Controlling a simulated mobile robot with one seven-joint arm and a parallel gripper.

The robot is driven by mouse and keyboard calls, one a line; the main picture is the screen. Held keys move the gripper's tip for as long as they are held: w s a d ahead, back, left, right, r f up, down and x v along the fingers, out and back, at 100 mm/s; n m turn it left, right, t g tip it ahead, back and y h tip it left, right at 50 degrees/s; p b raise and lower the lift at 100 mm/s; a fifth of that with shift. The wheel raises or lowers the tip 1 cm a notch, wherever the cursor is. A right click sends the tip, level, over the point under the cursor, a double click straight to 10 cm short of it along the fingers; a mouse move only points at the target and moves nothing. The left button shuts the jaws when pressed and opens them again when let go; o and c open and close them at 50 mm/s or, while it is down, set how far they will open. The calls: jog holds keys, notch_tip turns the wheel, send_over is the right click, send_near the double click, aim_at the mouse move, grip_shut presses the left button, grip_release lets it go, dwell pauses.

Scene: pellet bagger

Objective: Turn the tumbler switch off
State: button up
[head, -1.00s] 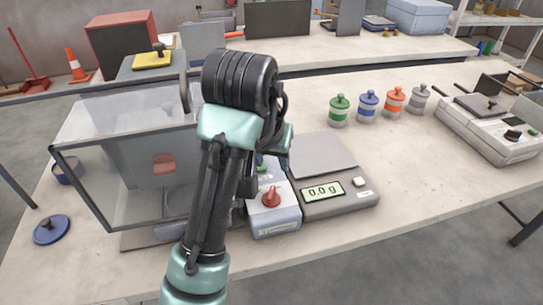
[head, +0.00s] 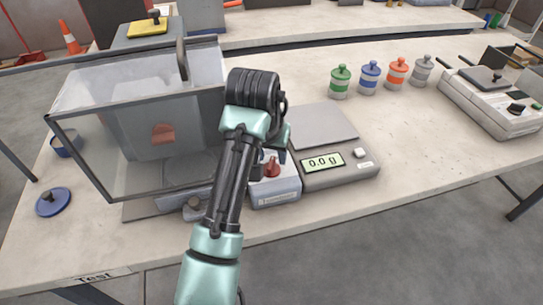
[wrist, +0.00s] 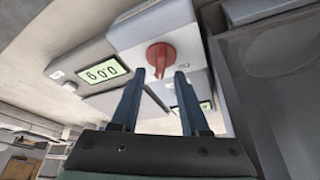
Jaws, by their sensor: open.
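The tumbler switch appears to be the red rotary knob (head: 272,168) on the small grey control box (head: 275,194), in the head view just right of my forearm. The wrist view shows the red knob (wrist: 161,57) from close up, on the face of the box (wrist: 150,27). My gripper (wrist: 159,74) is open, with its two dark blue fingers apart and pointing at the knob. In the picture the fingertips lie just below and to either side of it; I cannot tell whether they touch. In the head view my arm mostly hides the fingers.
A scale (head: 342,175) reading 0.0 g stands right of the box. A clear-walled enclosure (head: 95,165) stands to the left. Several lidded jars, including a green one (head: 340,83), stand behind. The bench's right front (head: 430,165) is clear.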

jog(key=shift+w+f, duration=0.25)
jog(key=shift+f, duration=0.35)
grip_shut()
